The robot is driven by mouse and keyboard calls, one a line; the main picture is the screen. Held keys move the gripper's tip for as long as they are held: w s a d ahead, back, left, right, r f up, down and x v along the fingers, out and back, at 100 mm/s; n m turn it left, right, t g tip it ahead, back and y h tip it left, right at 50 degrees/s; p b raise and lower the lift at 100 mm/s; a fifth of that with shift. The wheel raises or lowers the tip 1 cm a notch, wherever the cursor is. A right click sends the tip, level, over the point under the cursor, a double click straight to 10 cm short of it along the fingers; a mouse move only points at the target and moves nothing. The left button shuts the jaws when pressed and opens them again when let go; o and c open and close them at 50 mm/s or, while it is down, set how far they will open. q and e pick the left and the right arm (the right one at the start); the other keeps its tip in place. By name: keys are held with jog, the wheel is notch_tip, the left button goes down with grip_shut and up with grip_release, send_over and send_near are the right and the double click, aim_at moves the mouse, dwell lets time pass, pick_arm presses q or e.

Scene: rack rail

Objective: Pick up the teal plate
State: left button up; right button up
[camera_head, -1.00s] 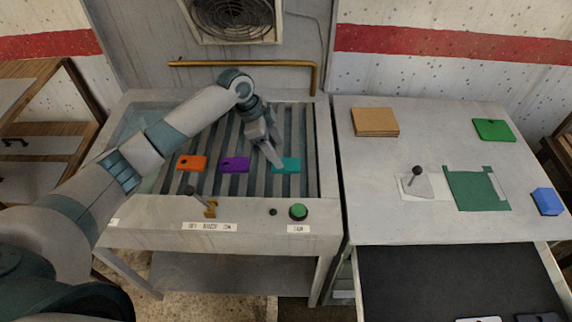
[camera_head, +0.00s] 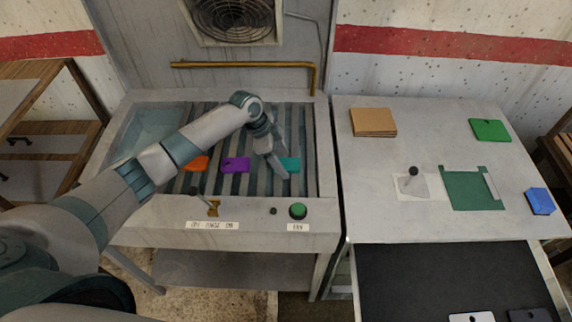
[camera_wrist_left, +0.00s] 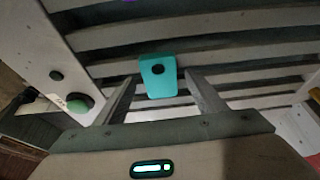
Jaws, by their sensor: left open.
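The teal plate (camera_head: 290,165) lies on the slatted rack (camera_head: 227,190) at its right side, partly hidden by my gripper in the head view. In the left wrist view the teal plate (camera_wrist_left: 158,78), with a dark round hole, lies beyond and between the fingertips. My left gripper (camera_head: 281,174) is open, its fingers pointing down at the plate's left part. In the left wrist view the open left gripper (camera_wrist_left: 162,82) has nothing between its fingers, and the plate appears apart from both. My right gripper is not in view.
A purple plate (camera_head: 235,164) and an orange plate (camera_head: 197,163) lie left on the rack. A lever (camera_head: 203,198) and a green button (camera_head: 298,211) are on the front panel. A brass pipe (camera_head: 245,65) runs behind. The right table (camera_head: 380,220) holds several things.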

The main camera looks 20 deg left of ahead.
aim_at(285, 165)
pick_arm(q)
jog(key=c, duration=1.3)
jog(key=shift+o, duration=0.2)
jog(key=shift+r, duration=0.1)
jog(key=shift+r+b, duration=0.5)
jog(key=r+b, duration=0.1)
jog(key=d+r+b, duration=0.1)
jog(key=r, duration=0.1)
jog(key=shift+r, duration=0.1)
jog(key=s+d+r+b, duration=0.2)
jog(key=d+r+b, duration=0.2)
jog(key=d, duration=0.6)
jog(key=shift+d+r, duration=0.3)
jog(key=shift+r, duration=1.1)
